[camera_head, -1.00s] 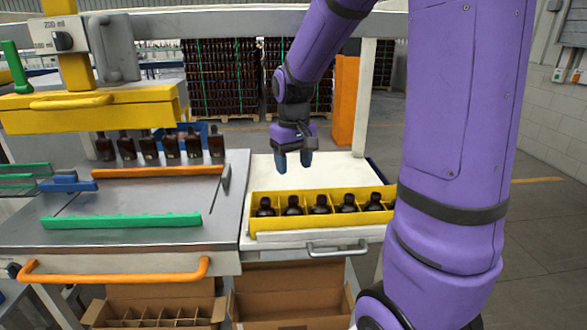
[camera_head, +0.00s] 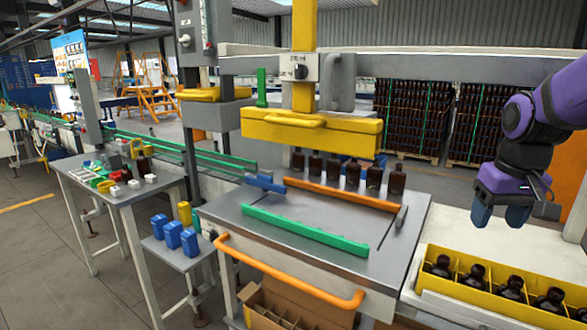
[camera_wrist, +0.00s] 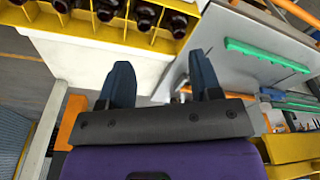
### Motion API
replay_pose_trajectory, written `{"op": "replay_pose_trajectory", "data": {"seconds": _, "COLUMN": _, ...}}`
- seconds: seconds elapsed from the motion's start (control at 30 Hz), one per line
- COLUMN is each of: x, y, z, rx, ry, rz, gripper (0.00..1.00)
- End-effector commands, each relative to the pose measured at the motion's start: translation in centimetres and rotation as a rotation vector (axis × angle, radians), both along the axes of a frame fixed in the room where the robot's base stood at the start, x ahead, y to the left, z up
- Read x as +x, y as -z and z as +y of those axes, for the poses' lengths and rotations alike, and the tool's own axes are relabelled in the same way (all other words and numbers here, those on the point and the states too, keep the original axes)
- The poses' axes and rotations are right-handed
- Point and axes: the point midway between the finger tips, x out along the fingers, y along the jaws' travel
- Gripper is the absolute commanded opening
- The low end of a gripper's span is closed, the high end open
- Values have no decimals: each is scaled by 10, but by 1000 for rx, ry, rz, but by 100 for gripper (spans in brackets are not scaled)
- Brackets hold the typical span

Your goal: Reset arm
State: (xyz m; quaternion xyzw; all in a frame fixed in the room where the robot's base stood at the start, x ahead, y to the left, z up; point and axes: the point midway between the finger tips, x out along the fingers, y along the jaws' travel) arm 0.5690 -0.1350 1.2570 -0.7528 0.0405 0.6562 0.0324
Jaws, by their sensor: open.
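My gripper (camera_head: 502,216) hangs from my purple arm at the right of the head view, fingers down, above the white table and behind the yellow crate. Its dark blue fingers are apart with nothing between them; they also show in the wrist view (camera_wrist: 162,88). The yellow crate (camera_head: 452,288) holds several dark amber bottles (camera_head: 510,288) in divided compartments. It is cut off by the head view's right edge. In the wrist view the crate (camera_wrist: 112,37) lies at the top left, apart from the fingers.
A grey work table (camera_head: 330,225) stands left of the crate, with a green rail (camera_head: 305,230), an orange rail (camera_head: 340,194) and a row of bottles (camera_head: 335,168) under a yellow press (camera_head: 310,130). A side table (camera_head: 115,185) with small parts stands further left. Pallets of bottles are behind.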

Motion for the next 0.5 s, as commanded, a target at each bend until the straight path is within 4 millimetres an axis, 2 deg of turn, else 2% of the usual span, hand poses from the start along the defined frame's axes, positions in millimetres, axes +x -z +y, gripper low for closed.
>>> {"op": "replay_pose_trajectory", "data": {"seconds": 0.03, "x": -10, "y": -10, "z": 7, "rx": -3, "ry": -10, "rz": -29, "gripper": 58}}
{"op": "replay_pose_trajectory", "data": {"seconds": 0.2, "x": -45, "y": -33, "z": 28, "rx": -11, "ry": -37, "rz": -111, "gripper": 58}}
{"op": "replay_pose_trajectory", "data": {"seconds": 0.5, "x": -107, "y": -56, "z": 56, "rx": -13, "ry": -81, "rz": -253, "gripper": 58}}
